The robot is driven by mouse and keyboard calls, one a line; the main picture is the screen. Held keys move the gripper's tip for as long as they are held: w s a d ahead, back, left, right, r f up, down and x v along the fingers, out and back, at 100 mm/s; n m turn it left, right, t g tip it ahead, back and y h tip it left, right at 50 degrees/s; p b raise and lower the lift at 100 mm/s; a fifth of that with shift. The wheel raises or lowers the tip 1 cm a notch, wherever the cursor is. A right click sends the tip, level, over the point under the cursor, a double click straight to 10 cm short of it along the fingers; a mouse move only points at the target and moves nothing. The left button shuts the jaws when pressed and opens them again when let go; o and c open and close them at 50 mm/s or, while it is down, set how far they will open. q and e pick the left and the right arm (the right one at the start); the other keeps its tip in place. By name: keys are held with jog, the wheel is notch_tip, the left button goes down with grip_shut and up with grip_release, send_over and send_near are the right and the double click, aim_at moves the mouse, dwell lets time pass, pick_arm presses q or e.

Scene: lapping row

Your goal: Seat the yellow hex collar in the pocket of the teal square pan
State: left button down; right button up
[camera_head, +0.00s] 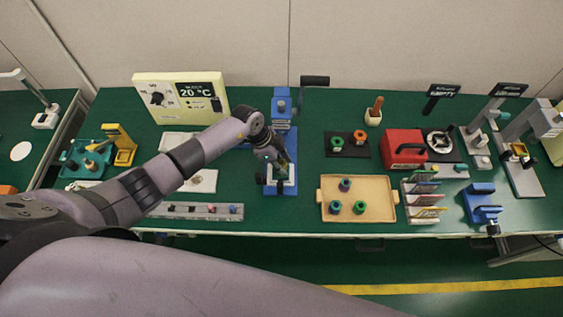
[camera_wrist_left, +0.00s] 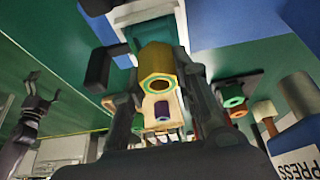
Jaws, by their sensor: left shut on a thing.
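The yellow hex collar (camera_wrist_left: 157,66) is between the two fingers of my left gripper (camera_wrist_left: 154,100), which is shut on it; its hole faces the left wrist camera. In the head view my left gripper (camera_head: 280,172) is over the bed of the blue press, and the collar is mostly hidden by the fingers. The teal square pan (camera_wrist_left: 178,28) shows partly behind the collar in the left wrist view; its pocket is hidden. I cannot tell whether collar and pan touch. My right gripper (camera_wrist_left: 38,100) appears small at the left of that view, with its fingers apart and empty.
The blue press (camera_head: 282,107) stands close around my left gripper. A tan tray (camera_head: 372,213) with several green-ringed spools lies to its right, below a black mat (camera_head: 347,153). A grey rail (camera_head: 180,211) lies in front at left. Green tabletop is clear between them.

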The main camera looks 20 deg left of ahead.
jog(key=shift+r+p, duration=0.35)
dwell(1.7)
jog(key=shift+r+p, duration=0.5)
jog(key=shift+r+p, duration=0.55)
dwell(2.4)
jog(key=shift+r+p, duration=0.55)
